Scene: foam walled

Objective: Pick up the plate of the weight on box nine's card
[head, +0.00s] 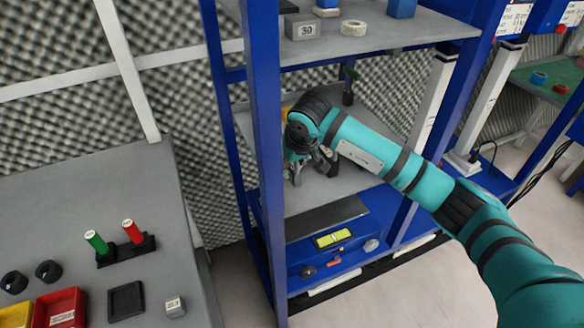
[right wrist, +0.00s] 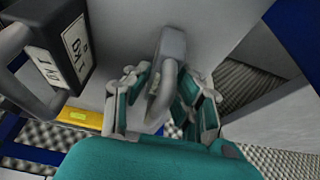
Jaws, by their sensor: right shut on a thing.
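My right gripper (head: 312,165) reaches over the middle shelf of the blue rack. In the right wrist view its fingers (right wrist: 163,102) are shut around a grey piece with a curved, hook-like handle (right wrist: 172,55). The held piece is mostly hidden by the gripper in the head view. A dark block with a white lettered label (right wrist: 65,55) stands left of the fingers in the right wrist view; its lettering is turned and not surely readable. White cards (head: 515,18) hang at upper right, too small to read. My left gripper is not in view.
A blue rack post (head: 262,120) stands just left of my right gripper. The upper shelf above holds a grey block marked 30 (head: 302,27) and a pale ring (head: 353,28). The left grey table (head: 120,190) bears red and yellow bins and a small block (head: 175,307).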

